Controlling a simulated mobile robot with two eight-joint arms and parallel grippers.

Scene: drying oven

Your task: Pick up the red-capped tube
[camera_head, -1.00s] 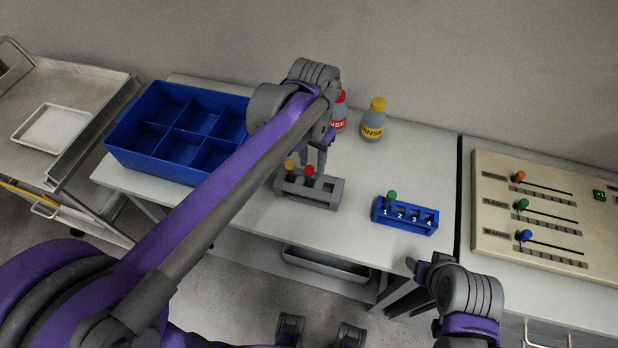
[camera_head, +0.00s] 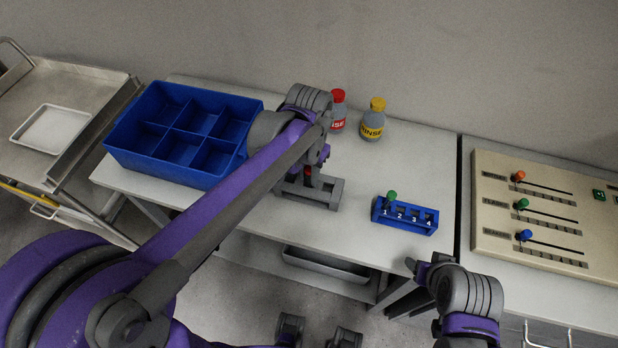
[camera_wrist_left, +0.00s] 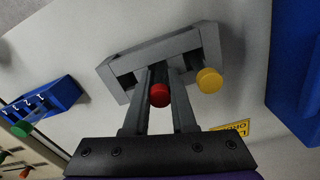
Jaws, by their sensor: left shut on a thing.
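The red-capped tube (camera_wrist_left: 160,95) stands in the grey rack (camera_wrist_left: 171,50), between the fingers of my left gripper (camera_wrist_left: 160,112) in the left wrist view. In the head view its red cap (camera_head: 308,171) shows just under my left gripper (camera_head: 308,177), which is shut on it at the grey rack (camera_head: 322,194). A yellow-capped tube (camera_wrist_left: 209,80) stands beside it in the same rack; my arm hides it in the head view. My right gripper (camera_head: 420,272) is at the table's front edge, away from the rack; its opening is hard to judge.
A blue rack (camera_head: 405,216) with a green-capped tube (camera_head: 391,197) stands to the right. A blue divided bin (camera_head: 150,165) is on the left. A red-capped bottle (camera_head: 338,110) and a yellow-capped bottle (camera_head: 373,120) stand behind. A slider panel (camera_head: 550,250) is at the right.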

